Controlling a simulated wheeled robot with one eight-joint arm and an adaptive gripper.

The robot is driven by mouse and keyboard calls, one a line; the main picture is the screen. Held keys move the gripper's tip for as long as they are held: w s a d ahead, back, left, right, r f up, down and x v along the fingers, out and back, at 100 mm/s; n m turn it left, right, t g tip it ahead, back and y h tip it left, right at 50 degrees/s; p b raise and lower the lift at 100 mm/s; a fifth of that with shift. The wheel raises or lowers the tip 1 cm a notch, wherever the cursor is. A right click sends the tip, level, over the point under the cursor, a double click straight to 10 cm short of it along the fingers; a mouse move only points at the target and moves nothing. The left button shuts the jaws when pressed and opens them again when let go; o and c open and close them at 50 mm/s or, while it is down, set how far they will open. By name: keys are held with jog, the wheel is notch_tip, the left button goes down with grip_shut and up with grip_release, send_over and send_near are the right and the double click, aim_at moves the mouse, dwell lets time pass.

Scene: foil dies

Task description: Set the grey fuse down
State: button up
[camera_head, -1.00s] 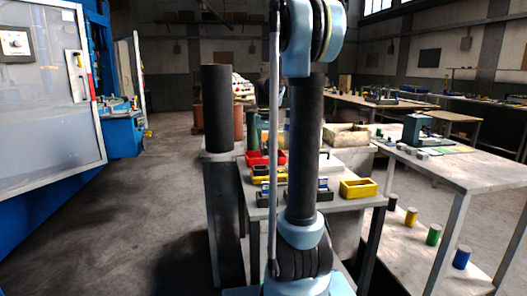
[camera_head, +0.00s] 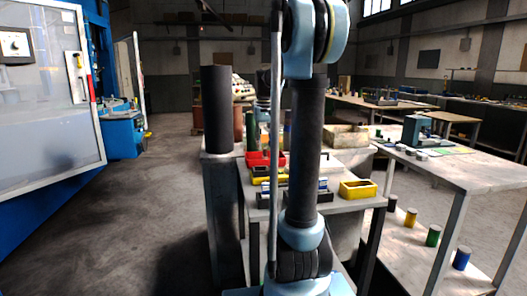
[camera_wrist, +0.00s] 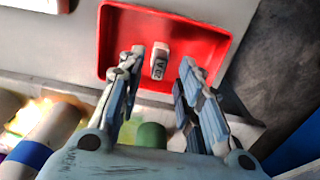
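The grey fuse (camera_wrist: 158,67) is a small pale block with dark markings on its near end. In the wrist view it is over the floor of a red tray (camera_wrist: 112,35), and it appears to rest there. My gripper (camera_wrist: 162,58) is open, one finger on each side of the fuse, with a visible gap to both fingers. The red tray also shows in the head view (camera_head: 254,159), partly behind my arm. The fuse and my gripper's fingers cannot be made out in the head view.
A green cylinder (camera_wrist: 151,135) shows between the finger bases. In the head view, a yellow bin (camera_head: 358,190) stands on the table's right side. A dark upright cylinder (camera_head: 216,110) stands at the left. Another table (camera_head: 455,172) is at the right.

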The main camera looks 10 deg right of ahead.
aim_at(265, 149)
notch_tip(265, 149, up, 8)
jog(key=shift+r, duration=0.15)
dwell(0.5)
